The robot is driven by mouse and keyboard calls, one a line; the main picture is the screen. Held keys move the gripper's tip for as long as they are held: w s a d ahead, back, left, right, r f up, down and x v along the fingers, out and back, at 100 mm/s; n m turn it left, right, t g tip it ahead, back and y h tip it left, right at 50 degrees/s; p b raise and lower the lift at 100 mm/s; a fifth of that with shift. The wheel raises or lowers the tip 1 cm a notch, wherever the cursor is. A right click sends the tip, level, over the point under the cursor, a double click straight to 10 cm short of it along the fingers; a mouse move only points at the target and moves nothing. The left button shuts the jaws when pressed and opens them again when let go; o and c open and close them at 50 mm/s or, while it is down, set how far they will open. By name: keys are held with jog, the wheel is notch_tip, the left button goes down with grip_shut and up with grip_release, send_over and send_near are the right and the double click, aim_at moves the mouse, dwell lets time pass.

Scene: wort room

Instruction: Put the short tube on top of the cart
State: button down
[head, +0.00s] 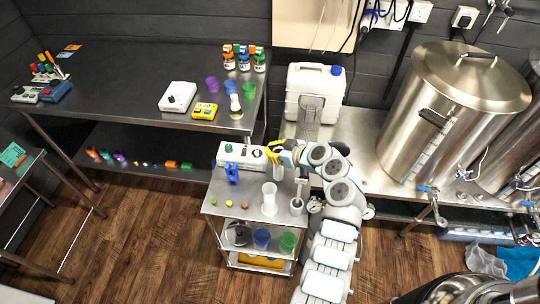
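The cart (213,208) stands low in the middle, with a metal top and shelves below. My gripper (273,153), with yellow fingers, is over the back right part of the cart top, beside a white box with knobs (238,157). A narrow pale tube-like shape (278,172) shows just below the fingers; I cannot tell whether it is held or is the short tube. A white cylinder on a wider foot (269,198) stands upright on the cart top. The finger gap is too small to read.
A blue stand (232,173) and several small balls (228,203) are on the cart top. A grey upright piece (298,192) stands at its right edge. The dark bench (120,75) carries cups and bottles. A steel kettle (450,110) is at right.

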aim_at(278, 170)
jog(key=shift+f, duration=1.95)
jog(key=c, duration=1.8)
grip_release()
jog(key=o, duration=0.6)
jog(key=shift+c, duration=0.2)
jog(key=shift+r, duration=0.2)
